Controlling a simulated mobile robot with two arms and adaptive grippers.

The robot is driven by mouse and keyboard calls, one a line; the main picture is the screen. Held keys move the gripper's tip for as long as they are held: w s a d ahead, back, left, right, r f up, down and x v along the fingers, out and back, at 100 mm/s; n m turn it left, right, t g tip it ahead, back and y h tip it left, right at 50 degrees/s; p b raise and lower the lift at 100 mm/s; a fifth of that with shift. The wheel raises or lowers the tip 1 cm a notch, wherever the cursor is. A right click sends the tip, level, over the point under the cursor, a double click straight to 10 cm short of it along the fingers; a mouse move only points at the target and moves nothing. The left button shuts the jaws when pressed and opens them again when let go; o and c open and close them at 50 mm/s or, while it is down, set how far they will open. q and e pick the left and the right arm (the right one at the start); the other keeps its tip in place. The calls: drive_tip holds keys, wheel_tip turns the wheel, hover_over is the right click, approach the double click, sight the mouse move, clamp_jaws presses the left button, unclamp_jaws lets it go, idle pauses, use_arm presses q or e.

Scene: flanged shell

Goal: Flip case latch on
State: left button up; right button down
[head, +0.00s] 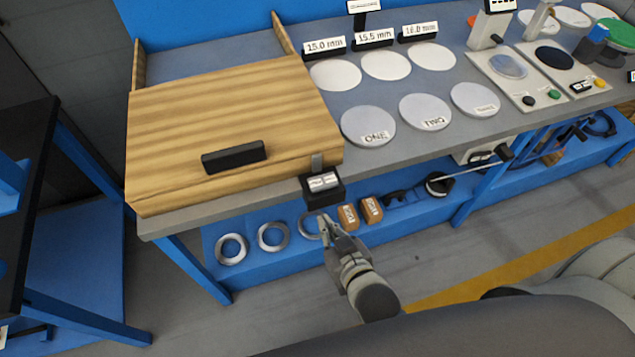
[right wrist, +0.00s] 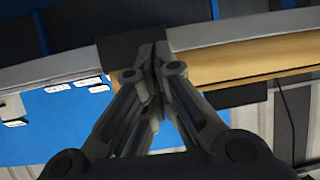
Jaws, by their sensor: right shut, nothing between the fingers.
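The wooden case (head: 225,122) lies on the grey workbench with a black handle (head: 233,157) near its front. At its front right corner is a small grey tab (head: 317,163), apparently part of the latch. My right gripper (head: 324,222) is shut and empty, just in front of and below this block. In the right wrist view the closed fingertips (right wrist: 152,52) overlap the black block (right wrist: 122,46); contact cannot be told. My left gripper is not in view.
White discs (head: 368,126) and size labels (head: 373,38) lie right of the case. The blue lower shelf (head: 262,262) holds metal rings (head: 231,249) and brown blocks (head: 371,210). A dark table (head: 22,200) stands left. Open floor lies in front.

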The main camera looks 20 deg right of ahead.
wheel_tip(320, 180, up, 10)
drive_tip(key=d+t, duration=0.2)
drive_tip(key=shift+w+r+m+h+b, duration=0.2)
drive_tip(key=shift+w+m+h+b, duration=0.1)
drive_tip(key=shift+w+m+h, duration=0.1)
drive_tip(key=p, duration=0.2)
hover_over(320, 189)
drive_tip(key=shift+s+f, duration=0.25)
drive_tip(key=shift+f, duration=0.85)
drive_tip(key=f, duration=0.3)
drive_tip(key=shift+w+f, duration=0.15)
drive_tip(key=shift+w, duration=0.1)
drive_tip(key=shift+f, duration=0.55)
